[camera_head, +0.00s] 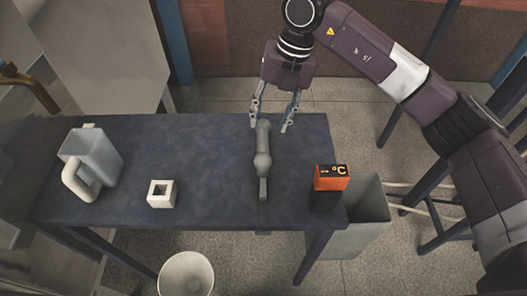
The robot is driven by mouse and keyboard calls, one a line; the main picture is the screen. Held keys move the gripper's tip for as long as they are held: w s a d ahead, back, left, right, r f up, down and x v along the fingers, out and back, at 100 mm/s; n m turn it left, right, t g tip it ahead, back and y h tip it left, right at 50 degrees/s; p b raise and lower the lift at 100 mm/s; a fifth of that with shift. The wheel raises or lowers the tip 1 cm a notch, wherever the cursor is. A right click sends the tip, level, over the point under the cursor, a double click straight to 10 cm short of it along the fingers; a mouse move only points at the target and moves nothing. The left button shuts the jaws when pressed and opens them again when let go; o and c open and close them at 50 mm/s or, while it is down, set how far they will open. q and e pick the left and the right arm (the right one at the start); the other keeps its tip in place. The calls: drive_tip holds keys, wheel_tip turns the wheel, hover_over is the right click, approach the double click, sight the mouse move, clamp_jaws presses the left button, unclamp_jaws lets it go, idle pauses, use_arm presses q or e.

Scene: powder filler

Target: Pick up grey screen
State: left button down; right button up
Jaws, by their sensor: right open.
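A long grey piece (263,161) with rounded bulges lies on the dark table, running from the far edge to the near edge. It is the grey thing closest to my right gripper, but its shape does not clearly show a screen. My right gripper (271,120) points down at the far end of this piece. Its fingers are spread, one on each side of the end, with nothing visibly gripped. I cannot tell whether they touch it. My left gripper is not in view.
An orange and black display unit (331,178) stands at the table's right edge. A square white block (161,194) and a grey jug (92,158) stand on the left. Bins (187,275) (362,232) stand below.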

sight(264, 140)
drive_tip(key=shift+a, duration=0.1)
drive_tip(key=shift+s+a+f, duration=0.1)
drive_tip(key=shift+s, duration=0.05)
drive_tip(key=shift+s+a+f+p, duration=0.2)
drive_tip(key=shift+s+f+p, duration=0.2)
drive_tip(key=shift+s+f, duration=0.25)
drive_tip(key=shift+p+x, duration=0.7)
drive_tip(key=shift+x, duration=0.4)
drive_tip(key=x, duration=0.2)
drive_tip(key=shift+w+f+p, duration=0.1)
drive_tip(key=shift+f+p, duration=0.2)
drive_tip(key=shift+p, duration=0.1)
drive_tip(key=shift+f, duration=0.55)
drive_tip(key=c, duration=0.8)
clamp_jaws()
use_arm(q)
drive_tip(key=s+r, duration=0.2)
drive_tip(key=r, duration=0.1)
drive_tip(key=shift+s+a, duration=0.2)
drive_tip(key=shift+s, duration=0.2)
